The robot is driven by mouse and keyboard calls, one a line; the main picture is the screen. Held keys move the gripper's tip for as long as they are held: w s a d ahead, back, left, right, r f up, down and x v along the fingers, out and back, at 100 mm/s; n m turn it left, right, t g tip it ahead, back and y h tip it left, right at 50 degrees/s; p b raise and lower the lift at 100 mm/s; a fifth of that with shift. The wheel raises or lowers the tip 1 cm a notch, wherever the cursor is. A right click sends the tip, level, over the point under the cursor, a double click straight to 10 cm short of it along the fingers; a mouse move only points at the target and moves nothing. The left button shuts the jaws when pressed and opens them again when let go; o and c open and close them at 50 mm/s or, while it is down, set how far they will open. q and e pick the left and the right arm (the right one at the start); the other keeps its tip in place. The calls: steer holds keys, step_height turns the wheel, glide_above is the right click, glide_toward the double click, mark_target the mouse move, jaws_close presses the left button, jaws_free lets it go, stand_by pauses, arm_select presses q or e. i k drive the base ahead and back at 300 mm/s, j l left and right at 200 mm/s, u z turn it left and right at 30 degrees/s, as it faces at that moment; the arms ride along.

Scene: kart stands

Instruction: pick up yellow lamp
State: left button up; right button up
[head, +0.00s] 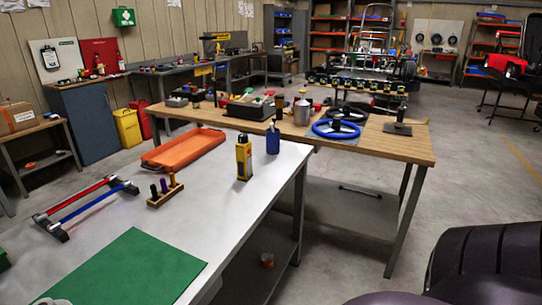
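A yellow upright device with black parts (244,158), which looks like the yellow lamp, stands near the far right edge of the white-topped workbench (215,215). A dark blue bottle (273,139) stands just behind it to the right, with a small gap. Nothing covers the lamp from this side. Neither of my grippers shows in the head view.
An orange tray (184,147), a small wooden rack (165,191), a red-and-blue bar frame (88,207) and a green mat (138,268) lie on the bench. Dark seats (480,260) stand at lower right.

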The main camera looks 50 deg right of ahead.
mark_target(244, 160)
steer(key=l+z, duration=0.35)
steer(key=k+l+z, duration=0.1)
steer(key=l+z, duration=0.15)
steer(key=z, duration=0.15)
steer(key=l+z, duration=0.35)
steer(key=i+l, duration=0.2)
steer(key=l, duration=0.15)
steer(key=i+l+u, duration=0.1)
steer(key=l, duration=0.25)
steer(key=i+l, duration=0.3)
steer(key=i+l+u, duration=0.15)
steer(key=l, duration=0.25)
steer(key=i+l, duration=0.2)
steer(key=l, duration=0.2)
